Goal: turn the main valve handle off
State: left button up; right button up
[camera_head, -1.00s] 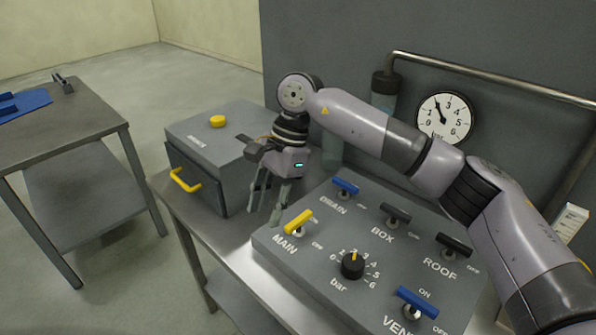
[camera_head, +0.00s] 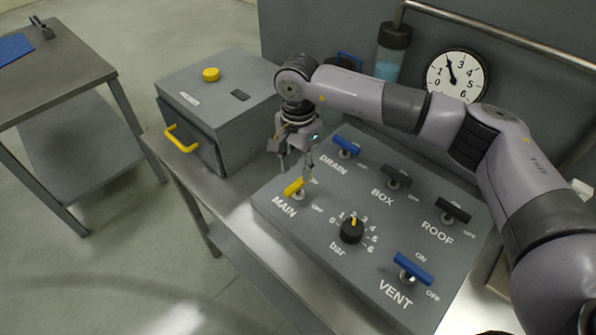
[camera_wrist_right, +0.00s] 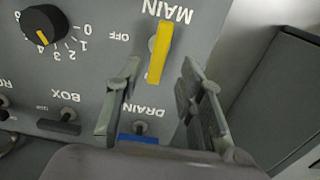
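The main valve handle (camera_head: 293,187) is a yellow bar above the "MAIN" label on the grey sloped control panel (camera_head: 330,282). The yellow handle also shows in the right wrist view (camera_wrist_right: 160,52). My right gripper (camera_head: 296,172) is just above and behind the handle. In the right wrist view my right gripper (camera_wrist_right: 158,90) has its two fingers apart, and the near end of the yellow handle lies between them in the picture. I cannot tell whether a finger touches it. My left gripper is not in view.
Blue DRAIN (camera_head: 346,146) and VENT (camera_head: 413,268) handles, black BOX (camera_head: 398,176) and ROOF (camera_head: 453,211) handles and a bar knob (camera_head: 352,231) share the panel. A grey box (camera_head: 218,110) with a yellow handle stands to the left. A gauge (camera_head: 456,76) is behind.

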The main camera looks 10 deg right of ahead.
aim_at(299, 182)
notch_tip(299, 182, down, 3)
jog(key=shift+s+r+p, duration=0.1)
jog(key=shift+r+p, duration=0.05)
jog(key=shift+p, duration=0.25)
jog(key=shift+f, duration=1)
jog(key=c, duration=0.4)
jog(key=shift+c, duration=1.4)
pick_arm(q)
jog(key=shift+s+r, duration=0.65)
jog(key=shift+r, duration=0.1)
pick_arm(e)
grip_shut()
